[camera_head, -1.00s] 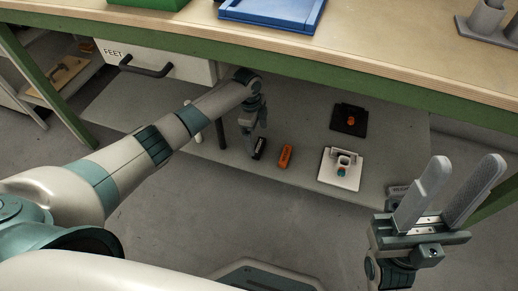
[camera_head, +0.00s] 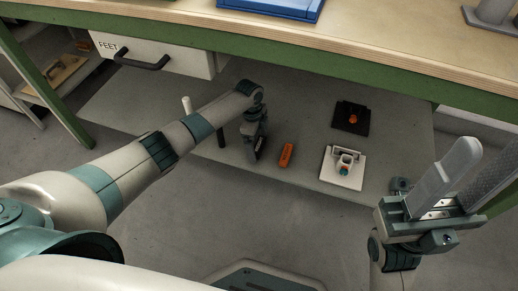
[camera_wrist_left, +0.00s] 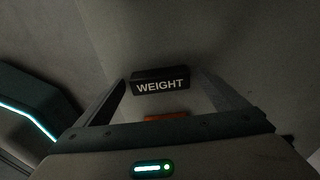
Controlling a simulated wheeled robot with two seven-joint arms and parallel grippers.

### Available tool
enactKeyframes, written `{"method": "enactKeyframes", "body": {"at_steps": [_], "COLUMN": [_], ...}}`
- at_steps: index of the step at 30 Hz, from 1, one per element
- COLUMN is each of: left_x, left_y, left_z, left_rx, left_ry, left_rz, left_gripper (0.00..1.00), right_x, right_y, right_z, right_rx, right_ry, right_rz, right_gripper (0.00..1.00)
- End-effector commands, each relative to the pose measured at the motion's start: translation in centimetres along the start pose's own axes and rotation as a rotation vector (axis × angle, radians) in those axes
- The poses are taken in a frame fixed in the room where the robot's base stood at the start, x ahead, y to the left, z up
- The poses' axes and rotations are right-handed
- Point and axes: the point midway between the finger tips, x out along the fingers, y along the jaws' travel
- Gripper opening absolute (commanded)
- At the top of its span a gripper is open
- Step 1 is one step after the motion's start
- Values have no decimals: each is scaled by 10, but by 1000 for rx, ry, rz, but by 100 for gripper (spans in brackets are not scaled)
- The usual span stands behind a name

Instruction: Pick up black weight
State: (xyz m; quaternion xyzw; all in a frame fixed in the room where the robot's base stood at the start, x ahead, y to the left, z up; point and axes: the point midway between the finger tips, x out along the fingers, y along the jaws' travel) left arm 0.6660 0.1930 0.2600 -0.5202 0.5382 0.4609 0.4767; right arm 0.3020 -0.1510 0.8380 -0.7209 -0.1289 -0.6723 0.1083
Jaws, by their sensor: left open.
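The black weight (camera_wrist_left: 160,82), a dark block with "WEIGHT" in white letters, shows in the left wrist view between the two finger ends. In the head view the weight (camera_head: 259,146) lies on the grey lower shelf, partly covered by my left gripper (camera_head: 254,146). My left gripper (camera_wrist_left: 165,95) is open, its fingers pointing down on either side of the weight; I cannot tell whether they touch it. My right gripper (camera_head: 488,160) is open and empty at the right of the head view, fingers up.
An orange block (camera_head: 286,155) lies just right of the weight. The green bench edge (camera_head: 300,62) and a "FEET" drawer (camera_head: 185,62) overhang the shelf (camera_head: 225,95).

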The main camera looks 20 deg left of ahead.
Motion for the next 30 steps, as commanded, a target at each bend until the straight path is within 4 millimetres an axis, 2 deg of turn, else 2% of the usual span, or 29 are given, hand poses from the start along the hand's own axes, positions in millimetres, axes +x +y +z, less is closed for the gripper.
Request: {"method": "enactKeyframes", "body": {"at_steps": [14,17,21,23,30], "left_x": [1,1,1,1,-1], "left_y": [0,0,0,0,-1], "left_z": [0,0,0,0,-1], "left_rx": [0,0,0,0,1], "left_ry": [0,0,0,0,1], "left_rz": [0,0,0,0,-2], "left_gripper": [92,73,40,27,27], "right_x": [0,-1,-1,-1,-1], "right_y": [0,0,0,0,1], "right_z": [-1,0,0,1,1], "right_rx": [-1,-2,-2,-2,-3], "right_ry": [-1,-2,-4,-4,-4], "right_rz": [-2,-2,-2,-3,-3], "right_gripper": [42,42,42,42,42]}}
